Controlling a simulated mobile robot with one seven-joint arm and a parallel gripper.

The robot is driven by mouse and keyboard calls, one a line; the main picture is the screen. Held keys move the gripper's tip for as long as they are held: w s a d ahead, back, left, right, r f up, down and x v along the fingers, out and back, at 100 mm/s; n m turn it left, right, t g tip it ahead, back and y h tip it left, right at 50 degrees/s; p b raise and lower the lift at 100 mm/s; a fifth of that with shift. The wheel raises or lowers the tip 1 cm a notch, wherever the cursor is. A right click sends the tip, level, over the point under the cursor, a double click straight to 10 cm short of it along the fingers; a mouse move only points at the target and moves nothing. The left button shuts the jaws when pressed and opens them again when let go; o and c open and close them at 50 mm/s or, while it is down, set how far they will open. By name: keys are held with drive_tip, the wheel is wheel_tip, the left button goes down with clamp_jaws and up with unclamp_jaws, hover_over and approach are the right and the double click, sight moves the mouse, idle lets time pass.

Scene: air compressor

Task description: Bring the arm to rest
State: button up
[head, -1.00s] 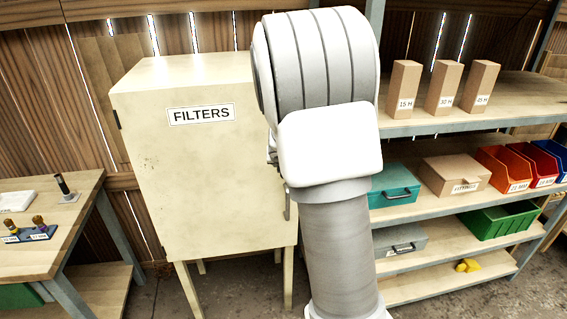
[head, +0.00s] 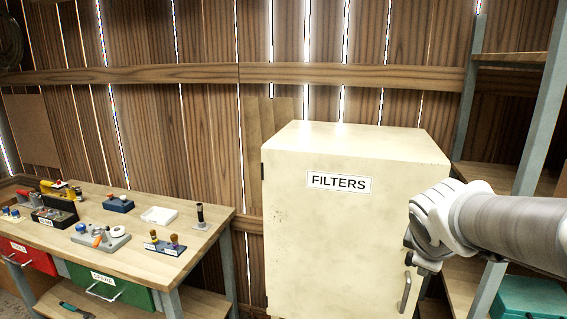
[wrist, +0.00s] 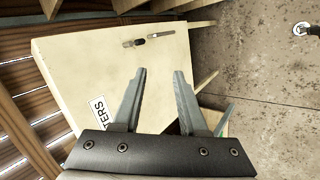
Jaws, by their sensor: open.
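My gripper (wrist: 160,78) is open and empty in the wrist view, its two fingers apart. Beyond the fingers is the cream cabinet (wrist: 75,65), seen sideways, with its handle (wrist: 150,40). In the head view my arm comes in from the right edge, in front of the right side of the cabinet (head: 325,230) labelled FILTERS.
A wooden workbench (head: 130,250) with several tools and small trays stands at the left. A shelf unit (head: 548,110) stands at the right, with a teal case (head: 530,298) low on it. Bare concrete floor (wrist: 260,70) shows in the wrist view.

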drive_tip(key=s+a+f+m+g+y, duration=0.1)
drive_tip(key=s+a+m+y, duration=0.3)
drive_tip(key=s+a+m, duration=0.6)
drive_tip(key=s+a, duration=0.2)
drive_tip(key=s, duration=0.3)
drive_tip(key=shift+s+m, duration=0.3)
drive_tip(key=shift+m, duration=0.1)
drive_tip(key=shift+d, duration=0.25)
